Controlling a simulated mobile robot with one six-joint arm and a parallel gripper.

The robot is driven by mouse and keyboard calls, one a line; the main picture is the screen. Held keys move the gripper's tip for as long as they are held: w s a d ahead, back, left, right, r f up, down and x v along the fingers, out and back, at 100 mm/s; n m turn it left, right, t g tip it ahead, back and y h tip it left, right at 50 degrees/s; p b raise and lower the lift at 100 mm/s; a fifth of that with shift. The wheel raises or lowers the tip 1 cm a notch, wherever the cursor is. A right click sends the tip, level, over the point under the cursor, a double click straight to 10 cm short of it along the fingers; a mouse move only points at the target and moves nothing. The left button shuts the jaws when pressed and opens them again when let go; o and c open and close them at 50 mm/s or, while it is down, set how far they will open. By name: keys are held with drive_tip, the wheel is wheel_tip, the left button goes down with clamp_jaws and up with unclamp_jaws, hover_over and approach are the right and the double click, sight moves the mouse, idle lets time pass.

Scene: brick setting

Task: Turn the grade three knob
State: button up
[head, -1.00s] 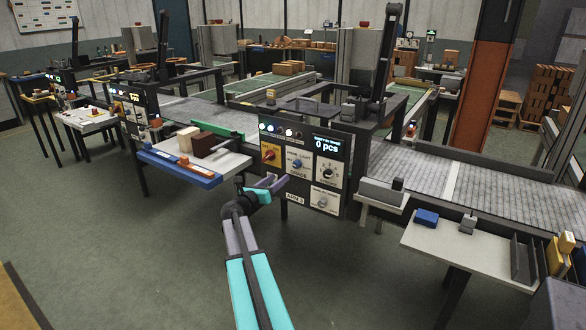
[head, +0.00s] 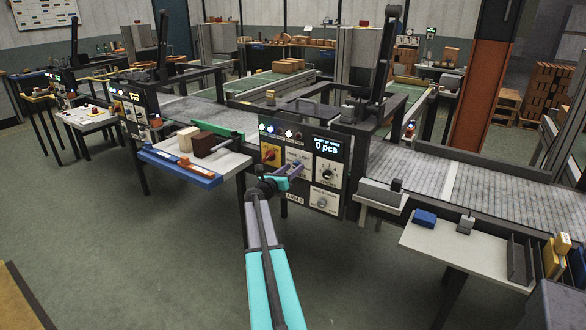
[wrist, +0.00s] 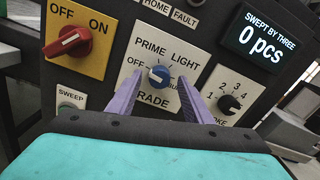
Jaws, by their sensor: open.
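The grade knob (wrist: 159,75) is a round blue knob with a white bar on a white plate (wrist: 185,52), with the labels OFF, PRIME and LIGHT around it. The last label and part of the word GRADE are covered by my fingers. The white bar points left, toward OFF. My gripper (wrist: 161,80) is open, with one purple finger on each side of the knob; I cannot tell whether they touch it. In the head view my gripper (head: 291,172) is in front of the control panel (head: 338,171) and covers much of the grade plate.
A red switch (wrist: 68,42) on a yellow plate is at the left of the panel. A black numbered knob (wrist: 229,104) is to the right, below a display (wrist: 265,40) reading 0 pcs. A side table (head: 232,163) with blocks stands left of the panel.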

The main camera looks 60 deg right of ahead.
drive_tip(key=shift+d, duration=0.4)
drive_tip(key=c, duration=1.1)
drive_tip(key=shift+o, duration=0.2)
